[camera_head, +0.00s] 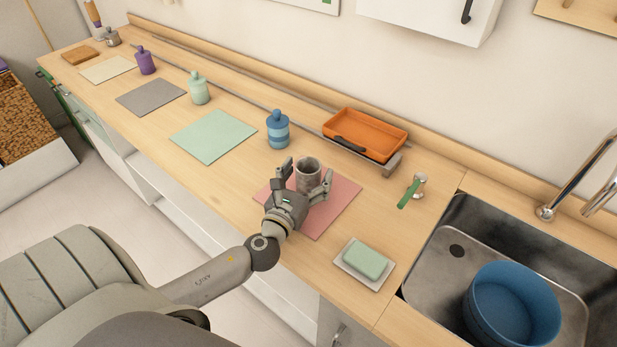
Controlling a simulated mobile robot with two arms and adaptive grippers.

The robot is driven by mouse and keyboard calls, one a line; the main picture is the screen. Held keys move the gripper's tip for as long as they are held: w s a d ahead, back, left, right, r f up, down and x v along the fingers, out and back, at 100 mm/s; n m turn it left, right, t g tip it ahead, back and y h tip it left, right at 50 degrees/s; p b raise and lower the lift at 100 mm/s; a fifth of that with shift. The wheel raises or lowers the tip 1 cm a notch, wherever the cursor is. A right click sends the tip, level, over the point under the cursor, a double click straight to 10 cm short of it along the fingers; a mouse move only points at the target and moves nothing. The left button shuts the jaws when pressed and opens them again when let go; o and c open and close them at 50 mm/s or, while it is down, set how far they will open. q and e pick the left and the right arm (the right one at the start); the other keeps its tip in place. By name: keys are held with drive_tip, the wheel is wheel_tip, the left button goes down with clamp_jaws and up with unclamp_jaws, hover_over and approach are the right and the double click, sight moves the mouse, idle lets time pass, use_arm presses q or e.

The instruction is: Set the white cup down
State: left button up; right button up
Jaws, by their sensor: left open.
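The white cup (308,176), mottled grey-white in the picture, looks upright on the pink mat (341,203). My left gripper (306,180) reaches in from the left and front, open, with one finger on each side of the cup. The cup's lower part is partly hidden by the gripper, so I cannot tell whether the fingers touch it. My right gripper is not in view.
A blue striped bottle (278,130) and an orange tray (366,134) stand behind the cup. A soap dish (344,265) with green soap lies in front right. A sink (429,261) holding a blue bucket (512,305) is at right. A mint mat (212,136) lies bare.

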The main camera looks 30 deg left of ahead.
use_arm(q)
drive_tip(key=shift+w, duration=0.35)
drive_tip(key=shift+r, duration=0.1)
drive_tip(key=c, duration=1.3)
